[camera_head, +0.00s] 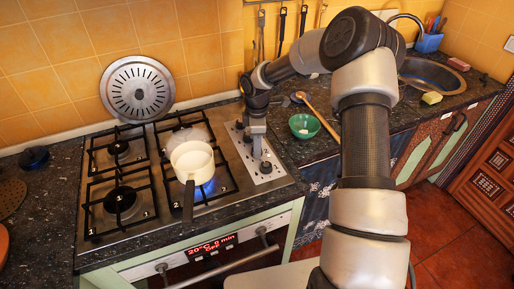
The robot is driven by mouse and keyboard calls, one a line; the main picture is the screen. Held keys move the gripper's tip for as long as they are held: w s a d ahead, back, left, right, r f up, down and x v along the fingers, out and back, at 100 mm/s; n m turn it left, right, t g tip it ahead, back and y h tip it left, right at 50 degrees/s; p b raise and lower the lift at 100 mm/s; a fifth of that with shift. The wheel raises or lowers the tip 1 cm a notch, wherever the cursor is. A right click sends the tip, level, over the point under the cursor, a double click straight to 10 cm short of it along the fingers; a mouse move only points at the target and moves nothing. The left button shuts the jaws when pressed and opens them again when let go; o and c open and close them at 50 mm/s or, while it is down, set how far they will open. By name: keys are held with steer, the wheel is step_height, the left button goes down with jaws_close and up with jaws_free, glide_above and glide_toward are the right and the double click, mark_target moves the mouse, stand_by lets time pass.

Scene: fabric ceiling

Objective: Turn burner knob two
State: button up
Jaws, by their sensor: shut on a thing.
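The gas stove (222,205) has a column of burner knobs on a metal strip (281,174) along its right side. My gripper (257,153) points down at this strip and is shut on a burner knob, which its fingers mostly hide. A front knob (265,168) shows just in front of my fingers. I cannot tell the knobs' numbers or how far the held knob is turned. A blue flame shows under the white pot (192,160) on the front right burner.
The pot's dark handle (188,200) points toward the front edge. A green bowl (304,126) and a wooden spoon (318,115) lie on the counter right of the stove. A round perforated metal lid (137,88) leans on the back wall. A sink (432,75) is at the far right.

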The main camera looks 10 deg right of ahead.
steer(key=m+b, duration=0.1)
steer(key=m, duration=0.2)
steer(key=shift+m+b, duration=0.3)
steer(key=shift+m, duration=0.1)
steer(key=m+b, duration=0.1)
steer(key=m, duration=0.2)
steer(key=shift+m, duration=0.3)
steer(key=m+b, duration=0.2)
steer(key=m, duration=0.4)
steer(key=shift+w+a, duration=0.1)
steer(key=m, duration=0.5)
steer(key=shift+m+b, duration=0.3)
steer(key=shift+m, duration=0.1)
steer(key=m, duration=0.5)
steer(key=shift+g, duration=0.3)
steer(key=shift+m, duration=0.3)
steer(key=o, duration=1)
steer(key=shift+o, duration=0.2)
steer(key=shift+r, duration=0.15)
